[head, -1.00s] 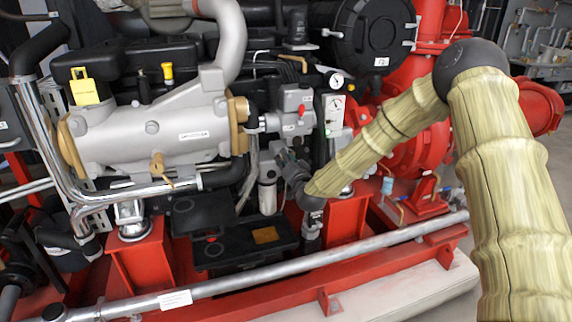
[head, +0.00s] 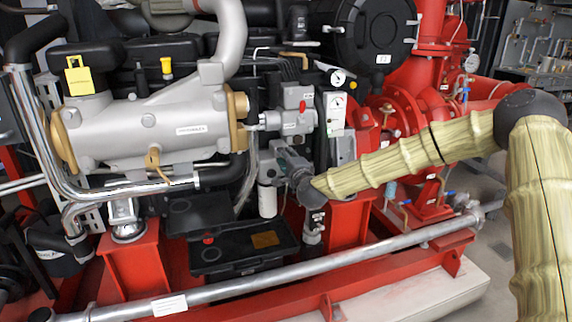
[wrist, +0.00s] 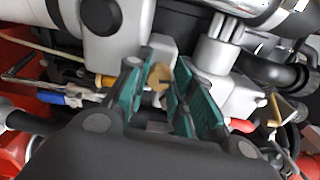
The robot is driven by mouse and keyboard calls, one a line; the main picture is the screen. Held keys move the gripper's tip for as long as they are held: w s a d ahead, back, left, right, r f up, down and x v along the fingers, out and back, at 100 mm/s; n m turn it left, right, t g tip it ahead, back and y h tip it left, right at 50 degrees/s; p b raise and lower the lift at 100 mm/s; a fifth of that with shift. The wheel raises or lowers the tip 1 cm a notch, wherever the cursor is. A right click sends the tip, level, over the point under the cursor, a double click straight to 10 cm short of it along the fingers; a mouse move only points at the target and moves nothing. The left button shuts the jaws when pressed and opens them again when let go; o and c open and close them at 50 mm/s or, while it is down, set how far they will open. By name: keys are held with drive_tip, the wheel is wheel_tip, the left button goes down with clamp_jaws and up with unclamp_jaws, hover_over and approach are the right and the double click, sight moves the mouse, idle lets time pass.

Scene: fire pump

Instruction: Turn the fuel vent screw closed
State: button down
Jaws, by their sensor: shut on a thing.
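A small round brass screw head (wrist: 159,78), which I take for the fuel vent screw, shows between my fingertips in the wrist view. My gripper (wrist: 158,72) has teal-padded fingers, one on each side of the screw, and is shut on it. In the head view my gripper (head: 284,160) reaches in at the grey housing below the grey block with the red knob. The screw itself is hidden there behind my gripper and the engine parts.
The grey block with a red knob (head: 292,112) sits just above my gripper. A white gauge panel (head: 335,113) is at its right. The silver cylinder (head: 150,130) is at the left. A long steel pipe (head: 370,252) crosses in front, over the red frame.

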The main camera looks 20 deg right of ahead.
drive_tip(key=shift+f+m+b, duration=0.1)
drive_tip(key=shift+m+b, duration=0.6)
drive_tip(key=shift+m, duration=0.4)
drive_tip(key=c, duration=1.2)
unclamp_jaws()
drive_tip(key=s, duration=1.2)
drive_tip(key=shift+d, duration=0.3)
